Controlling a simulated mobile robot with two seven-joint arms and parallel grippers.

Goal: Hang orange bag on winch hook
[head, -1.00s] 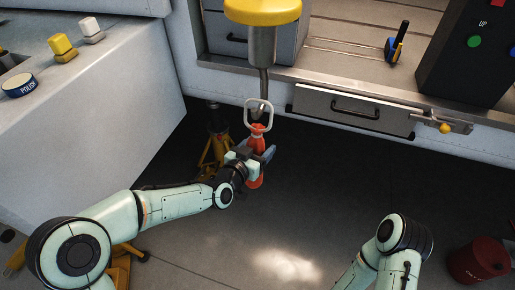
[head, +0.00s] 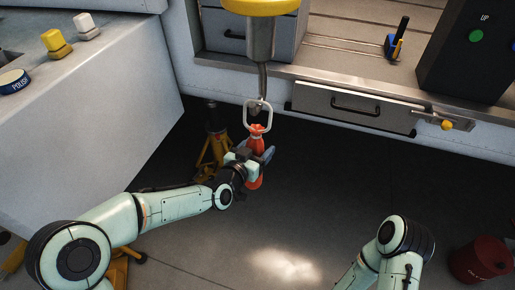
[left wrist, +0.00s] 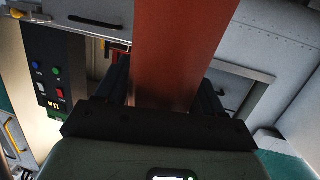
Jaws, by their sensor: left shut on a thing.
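My left gripper (head: 257,160) is shut on the bag's body below the loop. In the left wrist view the bag (left wrist: 180,50) fills the space between the fingers. The winch hook (head: 255,107) hangs on a grey rod under the yellow winch housing (head: 261,6). My right gripper is out of view.
A workbench with a drawer (head: 352,109) stands behind, with a dark control box (head: 478,50) on it. A yellow stand (head: 213,150) is behind my left arm. A grey cabinet (head: 100,120) is at left. A red can (head: 480,260) stands lower right. The middle floor is clear.

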